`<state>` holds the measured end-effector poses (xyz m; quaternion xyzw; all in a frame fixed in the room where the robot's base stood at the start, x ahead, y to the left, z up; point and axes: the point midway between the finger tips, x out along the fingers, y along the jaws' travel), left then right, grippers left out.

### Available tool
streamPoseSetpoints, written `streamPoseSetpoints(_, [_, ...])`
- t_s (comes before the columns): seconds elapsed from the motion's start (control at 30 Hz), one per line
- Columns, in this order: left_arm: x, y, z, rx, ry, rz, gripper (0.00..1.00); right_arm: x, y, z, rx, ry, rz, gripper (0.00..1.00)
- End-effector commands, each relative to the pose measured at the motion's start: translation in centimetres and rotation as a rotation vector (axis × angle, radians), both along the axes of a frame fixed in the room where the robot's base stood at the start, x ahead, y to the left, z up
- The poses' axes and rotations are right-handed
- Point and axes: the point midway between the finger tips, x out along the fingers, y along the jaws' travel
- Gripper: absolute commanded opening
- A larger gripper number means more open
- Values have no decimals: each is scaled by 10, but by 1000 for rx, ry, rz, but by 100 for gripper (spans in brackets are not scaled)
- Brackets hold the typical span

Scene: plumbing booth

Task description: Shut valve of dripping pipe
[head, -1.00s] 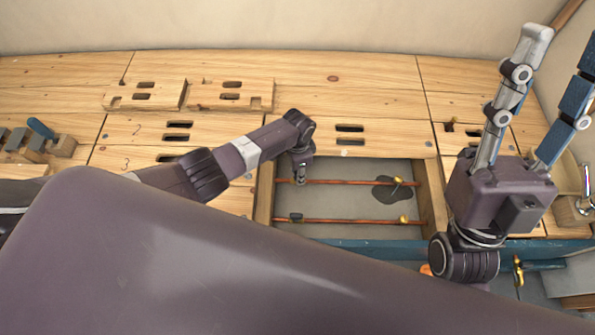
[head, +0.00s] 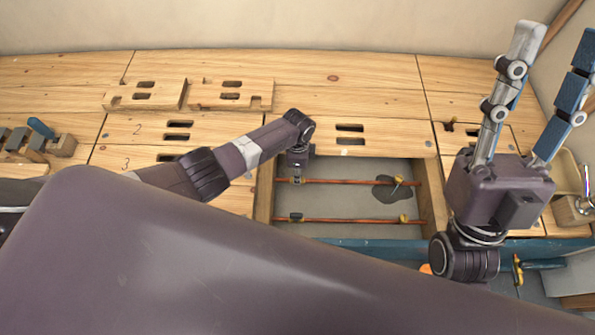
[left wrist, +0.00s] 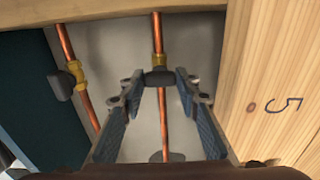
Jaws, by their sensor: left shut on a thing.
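Two copper pipes cross the floor opening: the upper pipe (head: 345,181) and the lower pipe (head: 350,221). A dark wet patch (head: 384,191) lies under the upper pipe's right end, by a brass fitting (head: 398,180). My left gripper (head: 297,178) is down at the upper pipe's left end. In the left wrist view its fingers (left wrist: 158,86) are shut on the dark handle (left wrist: 160,76) of a brass valve (left wrist: 158,60); the handle looks crosswise to the pipe. The lower pipe's valve (head: 296,217) is free. My right gripper (head: 562,45) is raised, open and empty.
Wooden floor boards (head: 380,104) with slots surround the opening. Two loose boards (head: 231,95) lie at the back left. A board marked 5 (left wrist: 275,85) borders the opening in the left wrist view. A blue-handled tool (head: 41,127) sits at the far left.

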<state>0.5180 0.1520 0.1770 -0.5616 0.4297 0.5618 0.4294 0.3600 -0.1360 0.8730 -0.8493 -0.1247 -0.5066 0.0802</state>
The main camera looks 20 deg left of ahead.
Motion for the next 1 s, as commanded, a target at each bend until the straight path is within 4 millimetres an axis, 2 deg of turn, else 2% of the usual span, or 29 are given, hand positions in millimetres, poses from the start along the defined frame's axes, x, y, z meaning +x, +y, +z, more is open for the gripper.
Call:
streamPoseSetpoints(0.17, [-1,-1,0,-1,1,-3,6,0,0,0,0,0,0,40])
streamPoseSetpoints(0.2, [-1,-1,0,-1,1,-3,32,0,0,0,0,0,0,40])
streamPoseSetpoints(0.33, [0,-1,0,-1,1,-2,47,0,0,0,0,-1,0,40])
streamPoseSetpoints(0.73, [0,0,4,-1,-1,0,48,0,0,-2,0,5,0,40])
streamPoseSetpoints(0.87, [1,0,15,-2,-1,0,48,0,0,-2,0,3,1,40])
streamPoseSetpoints(1.0, [0,0,34,-1,-3,-1,48,0,0,-1,-1,2,0,40])
